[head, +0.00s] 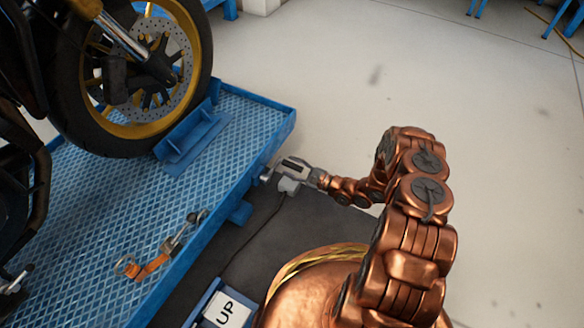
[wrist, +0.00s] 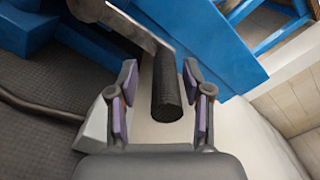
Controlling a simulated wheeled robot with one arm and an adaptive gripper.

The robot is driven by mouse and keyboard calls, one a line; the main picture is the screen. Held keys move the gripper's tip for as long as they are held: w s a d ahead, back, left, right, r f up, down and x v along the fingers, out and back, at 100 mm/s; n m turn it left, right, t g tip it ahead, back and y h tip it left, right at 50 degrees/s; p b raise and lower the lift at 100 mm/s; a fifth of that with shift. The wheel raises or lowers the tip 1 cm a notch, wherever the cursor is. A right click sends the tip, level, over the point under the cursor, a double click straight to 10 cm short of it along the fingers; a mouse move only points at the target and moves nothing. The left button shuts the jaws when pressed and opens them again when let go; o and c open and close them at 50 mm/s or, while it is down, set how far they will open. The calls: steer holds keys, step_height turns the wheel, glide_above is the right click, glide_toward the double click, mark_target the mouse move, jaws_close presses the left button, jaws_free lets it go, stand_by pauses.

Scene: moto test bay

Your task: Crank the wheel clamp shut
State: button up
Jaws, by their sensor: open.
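The wheel clamp (head: 192,138) is a blue plate bracket on the lift deck, beside the yellow-rimmed front wheel (head: 205,60) of the motorcycle. The crank has a flat metal arm (wrist: 128,24) and a black ribbed handle (wrist: 166,88) in the wrist view. My gripper (wrist: 162,100) is open, with one purple-padded finger on each side of the handle and visible gaps to both. In the head view my gripper (head: 276,171) is at the right edge of the lift, and its fingertips are small there. The clamp's inner jaw faces are partly hidden by the tyre.
The blue lift deck (head: 120,205) carries an orange ratchet strap (head: 152,267) at lower left. A dark mat (head: 262,235) with a cable lies beside the lift. A white UP sign (head: 228,312) stands at the bottom. The floor to the right is open.

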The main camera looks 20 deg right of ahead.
steer(key=v, duration=1.2)
steer(key=shift+r, duration=0.15)
